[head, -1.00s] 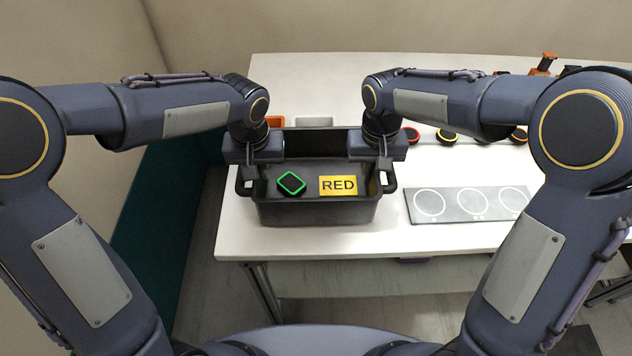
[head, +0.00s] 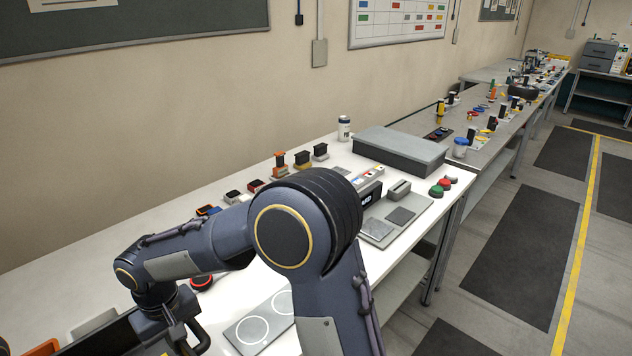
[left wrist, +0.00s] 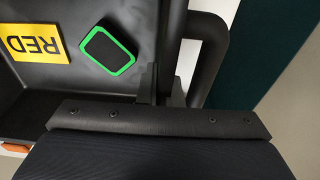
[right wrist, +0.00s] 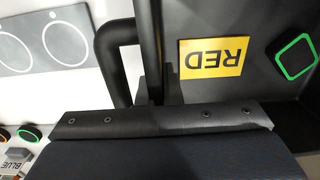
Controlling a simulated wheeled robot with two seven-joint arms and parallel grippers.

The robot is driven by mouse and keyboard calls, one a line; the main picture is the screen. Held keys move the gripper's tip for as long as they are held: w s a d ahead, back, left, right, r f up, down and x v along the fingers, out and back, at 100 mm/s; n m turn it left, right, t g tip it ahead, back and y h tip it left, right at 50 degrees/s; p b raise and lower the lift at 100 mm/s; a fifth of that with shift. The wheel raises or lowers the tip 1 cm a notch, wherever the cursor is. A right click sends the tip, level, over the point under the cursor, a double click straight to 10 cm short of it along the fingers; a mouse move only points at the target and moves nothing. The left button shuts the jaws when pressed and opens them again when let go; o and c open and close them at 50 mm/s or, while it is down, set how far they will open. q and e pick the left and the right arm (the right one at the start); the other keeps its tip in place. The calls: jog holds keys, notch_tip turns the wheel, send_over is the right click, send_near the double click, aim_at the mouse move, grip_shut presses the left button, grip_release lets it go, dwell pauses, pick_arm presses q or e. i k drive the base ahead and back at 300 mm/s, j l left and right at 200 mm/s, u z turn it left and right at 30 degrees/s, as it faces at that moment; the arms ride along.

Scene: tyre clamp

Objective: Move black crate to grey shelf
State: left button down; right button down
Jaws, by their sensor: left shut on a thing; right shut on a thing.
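The black crate (head: 105,335) shows only in part at the bottom left of the head view. In the left wrist view its floor (left wrist: 80,85) carries a yellow RED label and a green-rimmed black piece. My left gripper (left wrist: 160,92) is shut on the crate's side by one handle. My right gripper (head: 180,335) is shut on the crate's opposite side, by the other handle; it also shows in the right wrist view (right wrist: 155,92). The left arm is outside the head view. I cannot make out a grey shelf for certain.
The white table (head: 225,292) holds a grey panel with white circles (head: 262,322), a grey box (head: 400,150), a can (head: 344,128) and several small devices. More benches run along the wall at the far right. Open floor with dark mats (head: 510,240) lies to the right.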

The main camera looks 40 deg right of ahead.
aim_at(431, 154)
jog(key=k+l+z, duration=0.2)
jog(key=l, duration=2.6)
jog(key=i+l+z, duration=0.1)
jog(key=l+z, duration=0.15)
jog(key=l, duration=2.5)
